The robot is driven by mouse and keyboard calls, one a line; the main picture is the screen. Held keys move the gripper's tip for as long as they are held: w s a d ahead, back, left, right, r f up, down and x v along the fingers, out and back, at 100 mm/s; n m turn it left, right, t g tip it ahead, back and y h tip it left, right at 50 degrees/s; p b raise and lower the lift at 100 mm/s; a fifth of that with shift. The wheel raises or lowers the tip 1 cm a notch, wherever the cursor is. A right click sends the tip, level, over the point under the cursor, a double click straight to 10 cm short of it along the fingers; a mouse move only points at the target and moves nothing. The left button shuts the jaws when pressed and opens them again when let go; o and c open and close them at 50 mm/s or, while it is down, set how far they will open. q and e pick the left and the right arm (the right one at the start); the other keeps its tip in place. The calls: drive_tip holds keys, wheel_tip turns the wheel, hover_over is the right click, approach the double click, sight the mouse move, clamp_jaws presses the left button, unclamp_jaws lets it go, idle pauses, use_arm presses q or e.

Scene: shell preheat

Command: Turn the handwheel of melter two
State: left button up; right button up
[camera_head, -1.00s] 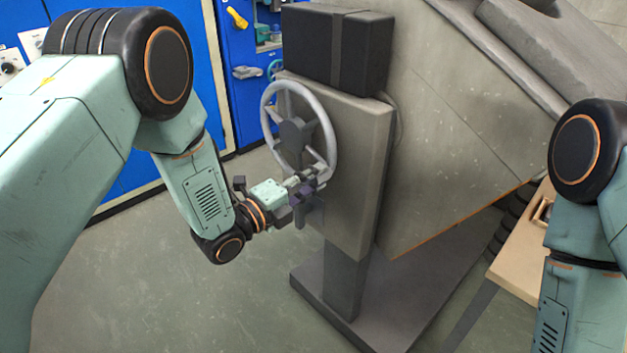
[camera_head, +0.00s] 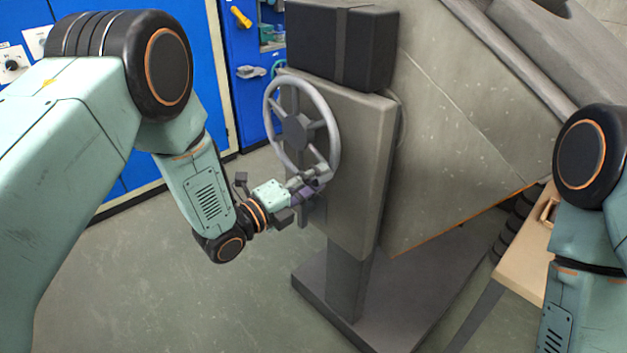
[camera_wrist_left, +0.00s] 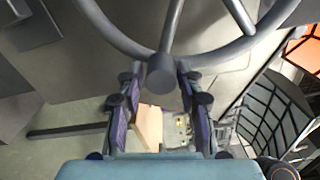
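The grey handwheel (camera_head: 297,131) of the melter is mounted on the side of a grey post in the head view. In the left wrist view its rim (camera_wrist_left: 225,54) and spokes cross the top. A dark round grip (camera_wrist_left: 161,73) sticks out from the rim toward the wrist camera. My left gripper (camera_head: 312,188) is at the lower rim. In the left wrist view its fingers (camera_wrist_left: 158,80) are apart, one on each side of the grip, with a visible gap on both sides. Part of the grip is hidden in the head view. My right gripper is out of view.
The grey melter body (camera_head: 465,130) slopes behind the wheel, above a dark base plate (camera_head: 375,310). Blue cabinets (camera_head: 170,60) stand at the back left. A wooden bench (camera_head: 525,265) is at the right. The floor in front is clear.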

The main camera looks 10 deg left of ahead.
use_arm(q)
drive_tip(key=shift+o, duration=1.2)
drive_tip(key=shift+s, duration=0.1)
drive_tip(key=v, duration=1.2)
drive_tip(key=shift+a, duration=0.1)
